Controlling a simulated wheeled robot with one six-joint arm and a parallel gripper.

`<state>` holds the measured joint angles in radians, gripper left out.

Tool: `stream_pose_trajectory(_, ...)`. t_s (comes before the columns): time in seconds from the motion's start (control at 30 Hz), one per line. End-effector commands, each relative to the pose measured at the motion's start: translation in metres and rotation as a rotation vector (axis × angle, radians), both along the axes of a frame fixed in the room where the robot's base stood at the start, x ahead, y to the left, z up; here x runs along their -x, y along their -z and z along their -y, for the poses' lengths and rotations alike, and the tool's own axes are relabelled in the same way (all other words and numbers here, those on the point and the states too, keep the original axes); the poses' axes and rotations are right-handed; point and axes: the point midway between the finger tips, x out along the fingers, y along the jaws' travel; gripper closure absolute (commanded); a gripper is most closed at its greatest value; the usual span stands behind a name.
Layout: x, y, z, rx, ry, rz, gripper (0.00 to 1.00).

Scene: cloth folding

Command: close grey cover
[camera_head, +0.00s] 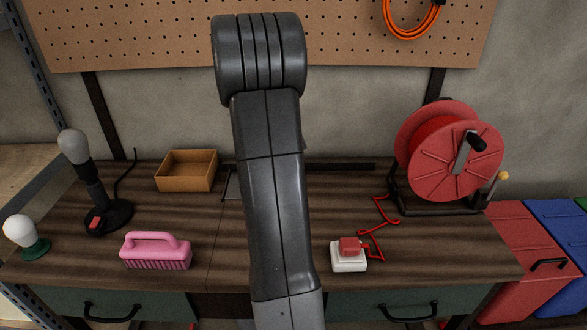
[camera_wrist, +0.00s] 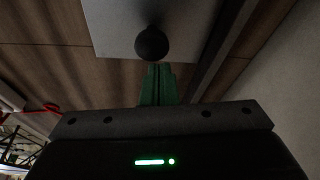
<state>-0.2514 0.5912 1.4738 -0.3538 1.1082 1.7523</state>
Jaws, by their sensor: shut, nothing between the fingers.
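The grey cover (camera_wrist: 112,28) is a flat light-grey panel at the top of the wrist view. A dark round knob (camera_wrist: 151,45) shows in front of the panel. My gripper (camera_wrist: 158,68) has green fingers, shut and empty, with their tips just below the knob in the picture. I cannot tell whether they touch it. In the head view my arm hides the gripper and most of the cover; only a small grey edge (camera_head: 231,187) shows left of the arm. How far open the cover is cannot be told.
On the wooden workbench (camera_head: 205,225) are a cardboard box (camera_head: 186,171), a pink brush (camera_head: 156,251), a lamp on a black stand (camera_head: 95,190), a bulb (camera_head: 22,231), a white-and-red button (camera_head: 348,256) and a red cable reel (camera_head: 447,153). A red cord lies at right.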

Motion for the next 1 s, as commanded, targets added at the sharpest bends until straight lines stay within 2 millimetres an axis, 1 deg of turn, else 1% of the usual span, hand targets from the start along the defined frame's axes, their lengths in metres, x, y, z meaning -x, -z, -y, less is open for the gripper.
stream_pose_trajectory(0.03,-0.001,0.004,0.011,0.0,0.005,0.001,1.0)
stream_pose_trajectory(0.1,-0.003,0.006,0.026,0.001,0.005,0.001,1.0)
stream_pose_trajectory(0.13,-0.003,0.0,0.026,0.0,0.001,0.005,1.0)
stream_pose_trajectory(0.2,-0.002,-0.022,0.017,0.0,-0.002,0.007,1.0)
stream_pose_trajectory(0.4,0.001,-0.063,0.004,0.0,-0.002,0.004,1.0)
stream_pose_trajectory(0.5,0.003,-0.077,-0.001,0.001,-0.002,0.002,1.0)
stream_pose_trajectory(0.6,0.004,-0.086,-0.004,0.001,-0.002,0.002,1.0)
stream_pose_trajectory(0.73,0.005,-0.091,-0.005,0.002,-0.001,-0.001,1.0)
stream_pose_trajectory(1.0,0.005,-0.092,-0.005,0.002,-0.001,-0.001,1.0)
